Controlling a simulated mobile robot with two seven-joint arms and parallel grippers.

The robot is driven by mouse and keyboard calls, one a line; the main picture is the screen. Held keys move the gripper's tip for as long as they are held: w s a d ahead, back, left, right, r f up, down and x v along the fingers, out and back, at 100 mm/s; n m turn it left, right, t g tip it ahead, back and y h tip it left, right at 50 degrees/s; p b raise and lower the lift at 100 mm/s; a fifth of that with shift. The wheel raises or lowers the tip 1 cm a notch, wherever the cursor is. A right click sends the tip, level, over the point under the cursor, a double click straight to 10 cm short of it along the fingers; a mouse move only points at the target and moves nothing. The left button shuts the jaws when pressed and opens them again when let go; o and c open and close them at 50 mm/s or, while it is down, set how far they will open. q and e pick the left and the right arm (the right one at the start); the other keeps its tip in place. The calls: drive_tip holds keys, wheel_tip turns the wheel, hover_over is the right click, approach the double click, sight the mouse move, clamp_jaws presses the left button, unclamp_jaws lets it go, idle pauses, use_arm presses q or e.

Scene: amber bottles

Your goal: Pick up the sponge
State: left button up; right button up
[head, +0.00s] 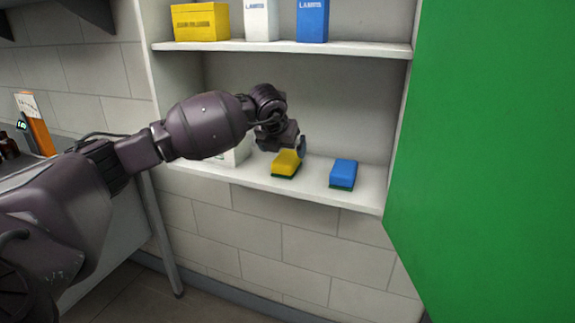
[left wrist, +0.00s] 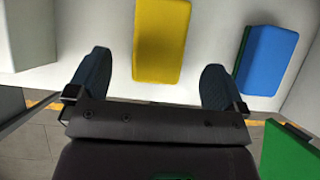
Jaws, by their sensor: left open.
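A yellow sponge (head: 287,162) with a green underside lies on the lower shelf in the head view. A blue sponge (head: 343,173) with a green underside lies on the same shelf to its right. My left gripper (head: 299,147) is right at the yellow sponge in the head view. In the left wrist view my left gripper (left wrist: 158,85) is open, and the yellow sponge (left wrist: 160,40) lies ahead, in line with the gap between the fingers. The blue sponge (left wrist: 267,60) lies to the right of the right finger. I cannot tell whether a finger touches the yellow sponge. My right gripper is not in view.
The lower shelf (head: 310,196) has a white object (head: 238,155) left of the yellow sponge, partly behind my arm. The upper shelf (head: 350,49) holds a yellow box (head: 200,22), a white box (head: 261,20) and a blue box (head: 312,20). A green panel (head: 500,150) bounds the right side.

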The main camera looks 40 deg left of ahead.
sight(286, 158)
use_arm(q)
drive_tip(key=shift+x, duration=3.1)
drive_tip(key=shift+s+f, duration=0.1)
drive_tip(key=shift+s, duration=0.05)
drive_tip(key=shift+c, duration=0.2)
drive_tip(key=c, duration=1)
drive_tip(key=shift+s+r, duration=0.2)
drive_tip(key=shift+r, duration=0.25)
wheel_tip(286, 158, up, 6)
drive_tip(key=shift+d+r, duration=0.1)
drive_tip(key=shift+r, duration=0.1)
drive_tip(key=s+d, duration=0.1)
drive_tip(key=s, duration=0.5)
drive_tip(key=s+d, duration=0.2)
drive_tip(key=s, duration=0.4)
drive_tip(key=s+d, duration=0.1)
drive_tip(key=s, duration=0.6)
drive_tip(key=shift+d+f+p, duration=0.1)
drive_tip(key=shift+d+p, duration=0.15)
drive_tip(key=shift+p, duration=0.05)
